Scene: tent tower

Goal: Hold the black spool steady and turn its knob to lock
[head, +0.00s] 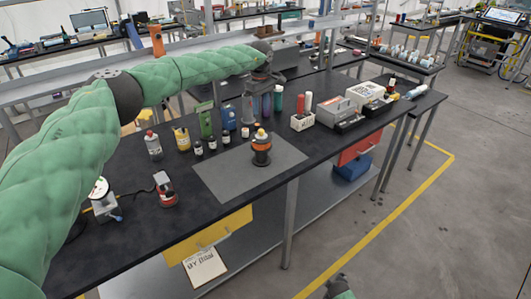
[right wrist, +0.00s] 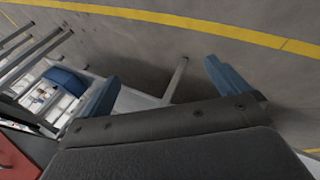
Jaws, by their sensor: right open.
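The black spool (head: 261,152) stands upright on a grey mat (head: 222,178) on the dark workbench. It has an orange band around its middle, and a small pale yellow knob (head: 260,133) on top. My left gripper (head: 262,86) is beyond the spool, above the back of the bench and apart from it. Its fingers are small and blend with the items behind, so their opening is unclear. My right gripper (right wrist: 161,74) is open and empty, with blue fingers wide apart over the floor.
Several bottles (head: 182,138) and a green device (head: 205,120) stand left of the spool. A white holder with red and white cylinders (head: 302,121) and grey boxes (head: 337,111) stand right. The mat around the spool is clear.

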